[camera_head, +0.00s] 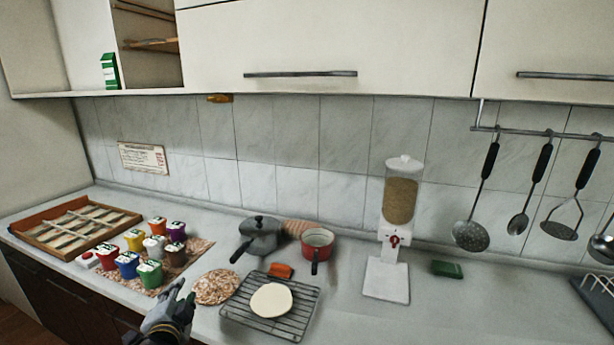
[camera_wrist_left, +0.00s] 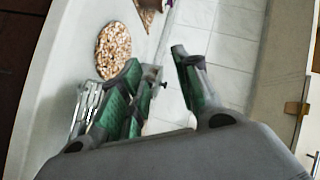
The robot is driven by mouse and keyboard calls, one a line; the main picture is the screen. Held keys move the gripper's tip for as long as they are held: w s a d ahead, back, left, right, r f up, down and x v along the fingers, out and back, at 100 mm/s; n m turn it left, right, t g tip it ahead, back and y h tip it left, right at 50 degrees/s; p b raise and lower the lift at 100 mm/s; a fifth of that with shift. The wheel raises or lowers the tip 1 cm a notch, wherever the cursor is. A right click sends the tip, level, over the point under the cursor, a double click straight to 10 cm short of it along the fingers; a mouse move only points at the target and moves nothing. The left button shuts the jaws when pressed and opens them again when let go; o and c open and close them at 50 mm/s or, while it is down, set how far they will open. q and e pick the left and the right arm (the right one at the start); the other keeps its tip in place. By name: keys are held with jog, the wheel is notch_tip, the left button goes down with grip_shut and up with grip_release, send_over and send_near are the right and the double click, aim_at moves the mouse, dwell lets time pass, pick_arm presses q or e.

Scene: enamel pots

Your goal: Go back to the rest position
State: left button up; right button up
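My left gripper (camera_head: 185,293) is low in the head view, above the counter's front part and left of a round speckled mat (camera_head: 212,288). In the left wrist view its two green-padded fingers (camera_wrist_left: 158,72) stand apart with nothing between them; the mat (camera_wrist_left: 113,48) shows beyond them. A grey lidded pot (camera_head: 262,240) and a red pot (camera_head: 318,238) stand at the back of the counter, clear of the gripper. My right gripper is in neither view.
A wire rack (camera_head: 238,316) with a pale round disc (camera_head: 271,300) lies right of the mat. Several coloured tubs (camera_head: 150,274) and a wooden tray (camera_head: 22,229) are at left. A grain dispenser (camera_head: 387,280) stands right of centre. The counter (camera_head: 450,310) at right is mostly clear.

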pick_arm(q)
jog(key=s+d+f+n+g+h, duration=0.2)
jog(key=s+d+f+n+g, duration=0.3)
jog(key=s+f, duration=0.55)
jog(key=s+d+f+n+g+h, duration=0.35)
jog(key=s+f+g, duration=0.25)
jog(key=s+f, duration=0.5)
notch_tip(320, 180, down, 31)
jog(key=s+m+g+y, duration=0.1)
jog(key=s, duration=0.1)
jog(key=s+a+f, duration=0.3)
jog(key=s+f, duration=0.7)
jog(key=s, duration=0.1)
jog(key=s+a+f+g, duration=0.1)
jog(key=s+a+f, duration=0.3)
jog(key=s+f, duration=0.6)
jog(key=shift+s+f, duration=0.15)
jog(key=shift+s, duration=0.2)
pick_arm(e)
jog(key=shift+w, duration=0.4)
